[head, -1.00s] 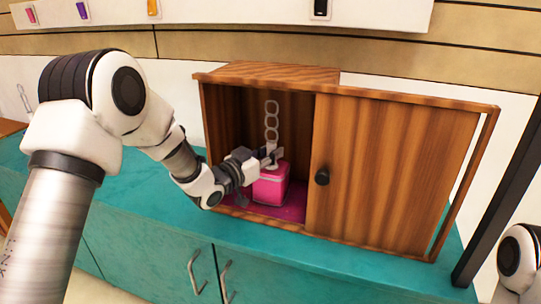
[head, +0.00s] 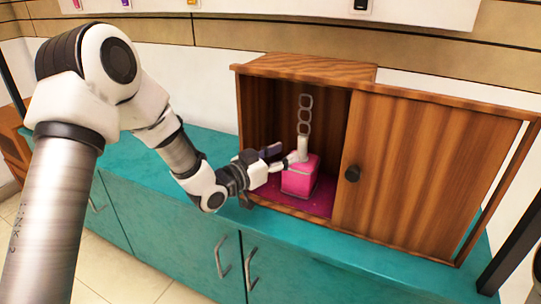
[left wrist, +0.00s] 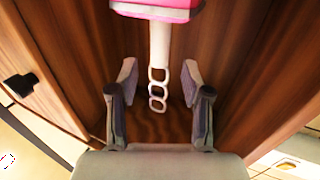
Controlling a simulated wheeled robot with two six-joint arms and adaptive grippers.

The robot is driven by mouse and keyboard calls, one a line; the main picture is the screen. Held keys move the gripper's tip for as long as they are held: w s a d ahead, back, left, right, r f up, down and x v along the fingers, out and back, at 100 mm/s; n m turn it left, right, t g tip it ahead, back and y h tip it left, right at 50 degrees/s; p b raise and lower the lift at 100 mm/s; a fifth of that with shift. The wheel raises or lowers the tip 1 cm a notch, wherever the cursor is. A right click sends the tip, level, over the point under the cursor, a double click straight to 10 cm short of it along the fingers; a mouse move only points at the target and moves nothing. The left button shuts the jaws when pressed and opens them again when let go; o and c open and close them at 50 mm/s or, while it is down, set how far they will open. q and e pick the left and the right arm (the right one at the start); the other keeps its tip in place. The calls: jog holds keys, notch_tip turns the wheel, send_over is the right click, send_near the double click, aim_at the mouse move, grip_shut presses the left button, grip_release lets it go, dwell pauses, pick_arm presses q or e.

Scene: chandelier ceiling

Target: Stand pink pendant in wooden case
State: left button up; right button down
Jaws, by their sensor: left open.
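The pink pendant (head: 299,180) stands upright on the magenta floor of the wooden case (head: 410,165), in its open left compartment. It has a pink block body, a pale stem and a chain of pale links on top. My left gripper (head: 284,155) is open at the stem, just above the pink body. In the left wrist view the pendant's pink body (left wrist: 155,11) is at the top edge, and the stem and links lie between the spread fingers of the left gripper (left wrist: 158,80). I cannot tell if a finger touches the stem. My right gripper is out of view.
The case's sliding door with a black knob (head: 352,174) covers the right part. The case stands on a teal counter (head: 185,160), clear to its left. A black post (head: 510,255) stands at the right.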

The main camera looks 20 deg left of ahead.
pick_arm(q)
jog(key=v, duration=0.5)
jog(key=shift+p, duration=0.35)
dwell(0.8)
